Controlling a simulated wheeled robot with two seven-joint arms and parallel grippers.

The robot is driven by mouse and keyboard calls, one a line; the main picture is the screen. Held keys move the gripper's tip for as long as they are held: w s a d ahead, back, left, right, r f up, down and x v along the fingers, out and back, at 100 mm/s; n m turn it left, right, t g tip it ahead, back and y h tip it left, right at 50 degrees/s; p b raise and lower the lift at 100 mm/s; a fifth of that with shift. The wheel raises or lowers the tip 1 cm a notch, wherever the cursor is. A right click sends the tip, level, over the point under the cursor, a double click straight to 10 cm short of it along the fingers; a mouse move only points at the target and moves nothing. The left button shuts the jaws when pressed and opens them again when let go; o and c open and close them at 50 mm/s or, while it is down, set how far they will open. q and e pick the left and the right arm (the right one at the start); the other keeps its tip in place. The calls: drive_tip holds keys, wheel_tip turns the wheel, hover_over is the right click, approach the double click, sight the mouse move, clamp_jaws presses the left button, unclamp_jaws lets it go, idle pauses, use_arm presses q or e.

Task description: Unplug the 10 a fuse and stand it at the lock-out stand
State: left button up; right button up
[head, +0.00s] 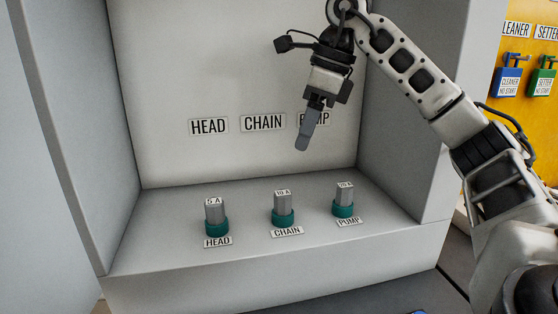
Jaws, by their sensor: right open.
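The 10 A fuse (283,204), a grey block with a white top label that seems to read 10 A, stands upright in a green socket (283,218) marked CHAIN, in the middle of the cabinet floor. My right gripper (304,140) hangs above and behind it, near the back wall. It is open, though seen edge-on with one finger hiding the other, and it is apart from every fuse. My left gripper is not in view. No lock-out stand can be made out.
A 5 A fuse (214,212) stands left at HEAD. Another fuse (344,194), its label too small to read surely, stands right at PUMP. Cabinet side walls close in both sides. A yellow board (520,100) with blue (508,82) and green (541,83) padlocks hangs far right.

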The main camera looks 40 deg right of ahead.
sight(282, 193)
drive_tip(key=x, duration=1.3)
drive_tip(key=shift+s+f, duration=0.1)
drive_tip(key=shift+f, duration=0.2)
drive_tip(key=shift+a+f, duration=0.1)
drive_tip(key=shift+f, duration=0.35)
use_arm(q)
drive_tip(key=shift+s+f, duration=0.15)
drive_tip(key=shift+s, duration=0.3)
use_arm(e)
drive_tip(key=shift+f, duration=0.1)
clamp_jaws()
use_arm(q)
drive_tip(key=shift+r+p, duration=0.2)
drive_tip(key=shift+p, duration=0.1)
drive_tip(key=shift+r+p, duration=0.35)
drive_tip(key=shift+p, duration=0.05)
use_arm(e)
drive_tip(key=shift+r, duration=0.7)
